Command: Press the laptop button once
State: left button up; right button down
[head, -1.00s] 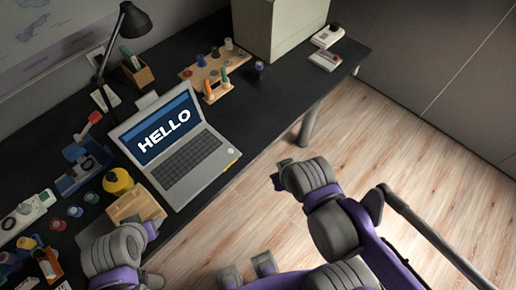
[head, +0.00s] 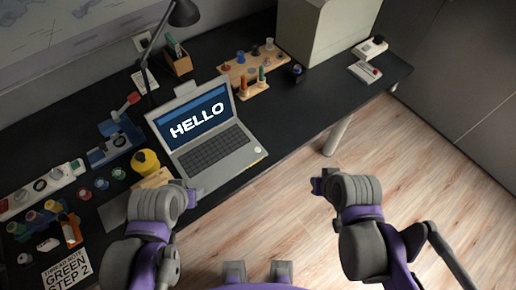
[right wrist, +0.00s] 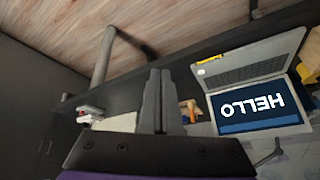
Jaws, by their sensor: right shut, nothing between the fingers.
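The open grey laptop (head: 222,165) stands on the dark desk, its blue screen (head: 194,117) showing HELLO. A small pale round spot (head: 257,149), perhaps the button, is at the right front of its keyboard deck. In the right wrist view the laptop (right wrist: 250,62) appears upside down at the right. My right gripper (head: 318,185) is over the floor, off the desk's front edge, right of the laptop and apart from it. Its fingers (right wrist: 158,90) are shut and empty. My left gripper (head: 194,196) is near the laptop's front left corner; its fingers are too hidden to read.
A yellow container (head: 146,162), a blue device (head: 110,145) and several small items crowd the desk left of the laptop. A lamp (head: 183,14) and a wooden rack (head: 248,68) stand behind it.

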jog(key=w+a+y, duration=0.2)
jog(key=w+a, duration=0.5)
jog(key=w, duration=0.3)
jog(key=t+y+p, duration=0.1)
jog(key=y, duration=0.2)
send_over(258, 150)
notch_tip(258, 150, down, 4)
pick_arm(q)
jog(key=shift+w+r, duration=0.25)
jog(key=shift+r, duration=0.3)
jog(key=shift+w+r, duration=0.2)
jog(key=shift+r, duration=0.3)
pick_arm(e)
jog(key=shift+s+d+r+m, duration=0.1)
jog(key=shift+s+d+m, duration=0.1)
jog(key=shift+s+m, duration=0.15)
jog(key=shift+s, duration=0.1)
notch_tip(258, 150, down, 8)
jog(key=b, duration=0.4)
jog(key=shift+r, duration=0.2)
pick_arm(q)
notch_tip(258, 150, down, 7)
jog(key=s+b, duration=0.1)
jog(key=s, duration=0.1)
pick_arm(e)
jog(key=shift+f, duration=0.6)
pick_arm(q)
jog(key=shift+f, duration=0.15)
pick_arm(e)
jog(key=shift+f, duration=0.1)
